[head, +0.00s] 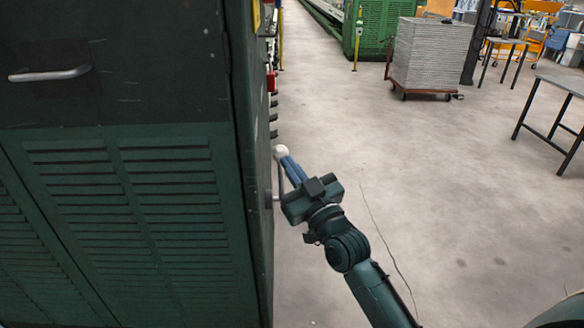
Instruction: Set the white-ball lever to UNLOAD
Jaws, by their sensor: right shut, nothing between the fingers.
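The white ball (281,152) of the lever shows at the right side face of the green machine cabinet (238,60). A thin lever rod (281,180) runs down from the ball to a pivot (274,197) on that face. My right gripper (287,162) is shut, with its blue fingers pointing up and left. Its fingertips are at the ball, overlapping it in the picture; I cannot tell whether they touch. The side face is seen nearly edge-on, so no UNLOAD label can be read. My left gripper is not in view.
A bar handle (50,74) and louvred panels (170,190) are on the cabinet's front. Dark parts (273,105) stick out along its side edge. A loaded trolley (430,55) and a table (560,85) stand farther back. The floor to the right is mostly clear.

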